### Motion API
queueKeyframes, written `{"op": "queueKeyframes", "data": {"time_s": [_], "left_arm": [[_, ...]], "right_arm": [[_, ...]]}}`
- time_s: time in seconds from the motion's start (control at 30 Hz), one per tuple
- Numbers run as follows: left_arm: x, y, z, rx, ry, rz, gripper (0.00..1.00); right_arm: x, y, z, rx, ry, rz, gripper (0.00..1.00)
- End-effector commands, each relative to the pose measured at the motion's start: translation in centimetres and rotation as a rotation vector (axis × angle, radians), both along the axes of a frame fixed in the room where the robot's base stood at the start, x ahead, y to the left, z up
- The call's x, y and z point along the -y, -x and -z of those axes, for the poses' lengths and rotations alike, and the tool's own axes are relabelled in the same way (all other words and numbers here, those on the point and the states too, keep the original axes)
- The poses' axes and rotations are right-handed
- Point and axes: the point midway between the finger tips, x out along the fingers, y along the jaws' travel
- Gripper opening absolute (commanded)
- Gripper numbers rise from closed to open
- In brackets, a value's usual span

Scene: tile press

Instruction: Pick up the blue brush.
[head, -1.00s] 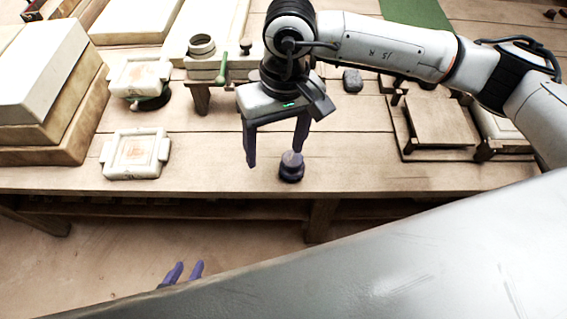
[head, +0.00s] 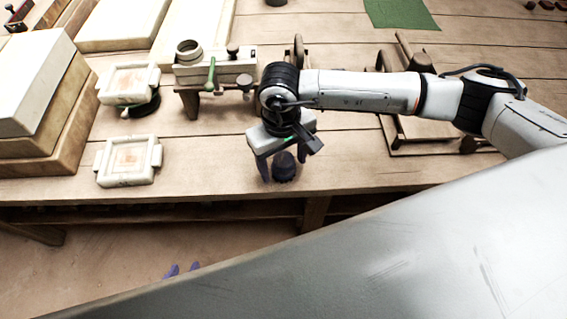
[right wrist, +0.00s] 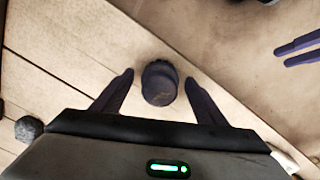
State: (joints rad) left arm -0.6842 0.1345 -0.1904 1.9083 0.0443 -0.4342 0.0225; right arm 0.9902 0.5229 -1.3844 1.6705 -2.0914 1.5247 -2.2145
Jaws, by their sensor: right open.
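The blue brush (head: 284,172) is a small, dark blue, round piece standing on the table near its front edge. In the right wrist view the brush (right wrist: 159,86) lies between the two fingers, with a gap on either side. My right gripper (head: 285,164) is open over it, pointing down; its fingers also show in the right wrist view (right wrist: 159,77). My left gripper (head: 182,270) is low in front of the table, only its purple fingertips showing, apart with nothing between them. It also shows in the right wrist view (right wrist: 298,50).
Two pale square moulds (head: 128,160) lie left on the table (head: 370,190). Stacked pale blocks (head: 40,90) fill the far left. A wooden frame (head: 430,135) is at right, and a green cloth (head: 400,12) behind.

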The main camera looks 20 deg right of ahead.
Motion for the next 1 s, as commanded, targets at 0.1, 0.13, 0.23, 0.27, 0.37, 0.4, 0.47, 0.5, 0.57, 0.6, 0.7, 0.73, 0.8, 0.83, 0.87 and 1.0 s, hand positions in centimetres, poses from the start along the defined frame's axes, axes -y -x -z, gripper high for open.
{"op": "queueKeyframes", "data": {"time_s": [0.1, 0.13, 0.23, 0.27, 0.37, 0.4, 0.47, 0.5, 0.57, 0.6, 0.7, 0.73, 0.8, 0.83, 0.87, 1.0], "left_arm": [[0.0, 0.0, 0.0, -0.001, 0.0, 0.0, 0.31], [0.0, 0.0, 0.0, -0.001, 0.0, 0.0, 0.31], [0.0, 0.0, 0.1, -0.002, -0.001, -0.001, 0.31], [0.0, 0.1, 0.1, -0.002, -0.001, -0.001, 0.31], [0.0, 0.1, 0.1, -0.003, -0.001, 0.0, 0.31], [0.0, 0.1, 0.1, -0.003, -0.001, 0.0, 0.31], [0.0, 0.1, 0.1, -0.004, -0.002, 0.0, 0.31], [0.0, 0.2, 0.1, -0.004, -0.002, 0.0, 0.31], [0.0, 0.2, 0.1, -0.005, -0.002, 0.0, 0.31], [0.0, 0.2, 0.1, -0.005, -0.001, 0.0, 0.31], [0.0, 0.2, 0.1, -0.006, -0.001, 0.0, 0.31], [0.0, 0.2, 0.2, -0.006, -0.001, 0.0, 0.31], [0.0, 0.2, 0.3, -0.006, -0.001, 0.0, 0.31], [0.0, 0.2, 0.3, -0.006, -0.001, 0.0, 0.31], [0.0, 0.2, 0.4, -0.006, -0.001, 0.0, 0.31], [0.0, 0.2, 0.7, -0.005, -0.001, 0.0, 0.31]], "right_arm": [[0.0, 0.0, 0.1, 0.001, 0.0, 0.0, 0.66], [0.0, 0.0, 0.1, 0.001, 0.0, 0.0, 0.66], [0.0, 0.0, 0.0, 0.001, 0.0, 0.0, 0.59], [0.0, 0.0, 0.0, 0.001, 0.0, 0.0, 0.54], [0.0, 0.0, 0.0, 0.001, 0.0, 0.0, 0.38], [0.0, 0.0, 0.0, 0.001, 0.0, 0.0, 0.31], [0.0, 0.0, 0.0, 0.001, 0.0, 0.0, 0.21], [0.0, 0.0, 0.0, 0.001, 0.0, 0.0, 0.21], [0.0, 0.0, 0.0, 0.002, 0.0, 0.0, 0.21], [0.0, 0.0, 0.0, 0.002, 0.0, 0.0, 0.21], [0.0, -0.1, -0.1, 0.002, -0.001, 0.0, 0.21], [0.0, -0.1, -0.3, 0.003, -0.002, 0.0, 0.21], [0.0, -0.2, -1.0, 0.006, -0.002, 0.0, 0.21], [0.0, -0.2, -1.4, 0.006, -0.001, 0.0, 0.21], [0.0, -0.2, -1.9, 0.006, -0.001, 0.0, 0.21], [-0.1, -0.2, -4.8, 0.009, -0.003, -0.002, 0.21]]}}
